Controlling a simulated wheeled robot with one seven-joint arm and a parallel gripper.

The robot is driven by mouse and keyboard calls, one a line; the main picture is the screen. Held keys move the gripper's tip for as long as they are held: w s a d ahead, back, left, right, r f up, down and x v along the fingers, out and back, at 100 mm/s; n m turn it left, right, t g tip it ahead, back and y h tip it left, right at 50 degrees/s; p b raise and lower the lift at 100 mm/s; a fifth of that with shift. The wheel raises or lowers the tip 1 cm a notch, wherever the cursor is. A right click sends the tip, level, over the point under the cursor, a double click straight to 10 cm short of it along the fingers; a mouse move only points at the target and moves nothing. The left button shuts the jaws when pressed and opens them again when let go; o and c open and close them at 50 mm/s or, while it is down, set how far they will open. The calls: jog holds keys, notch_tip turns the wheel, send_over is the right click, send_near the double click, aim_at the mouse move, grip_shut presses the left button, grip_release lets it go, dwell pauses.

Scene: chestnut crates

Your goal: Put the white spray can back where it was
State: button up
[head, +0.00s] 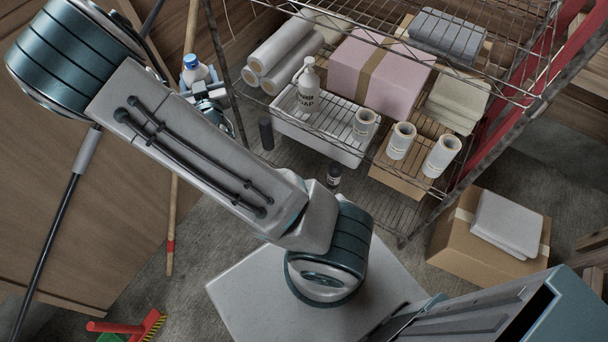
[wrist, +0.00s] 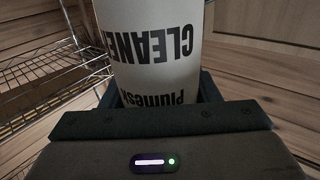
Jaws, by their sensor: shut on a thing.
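The white spray can (head: 197,74), with a blue top, is in my gripper (head: 208,93) in the head view, left of the wire shelf unit. In the wrist view the white can (wrist: 158,48) stands between the dark fingers, with "CLEANER" lettering upside down in the picture. My gripper (wrist: 155,92) is shut on it. The can's lower part is hidden by the gripper in the head view. It appears roughly upright, apart from the wooden panel behind it.
The wire shelf (head: 440,190) holds a pink box (head: 375,70), a pump bottle (head: 308,88) at a white bin (head: 320,140), and several rolls (head: 401,141). A dark can (head: 266,133) and a dark bottle (head: 334,177) stand lower.

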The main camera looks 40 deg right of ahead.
notch_tip(320, 180, down, 38)
jog(key=w+d+n+y+b, duration=0.2)
jog(key=w+d+y+b, duration=0.1)
jog(key=b, duration=2.4)
jog(key=s+d+f+m+g+h+b, duration=0.1)
jog(key=d+f+m+h+b, duration=0.3)
jog(key=d, duration=0.6)
jog(key=s+d+f+n+h+p, duration=0.1)
jog(key=d+f, duration=0.6)
jog(key=d, duration=0.3)
jog(key=d+f+m+g+h+b, duration=0.1)
jog(key=d+f+m+h+b, duration=0.3)
jog(key=d, duration=0.7)
notch_tip(320, 180, down, 11)
jog(key=n+y+b, duration=0.1)
jog(key=b, duration=0.1)
jog(key=shift+s+n+b, duration=0.2)
jog(key=shift+n+b, duration=0.1)
jog(key=shift+b, duration=0.1)
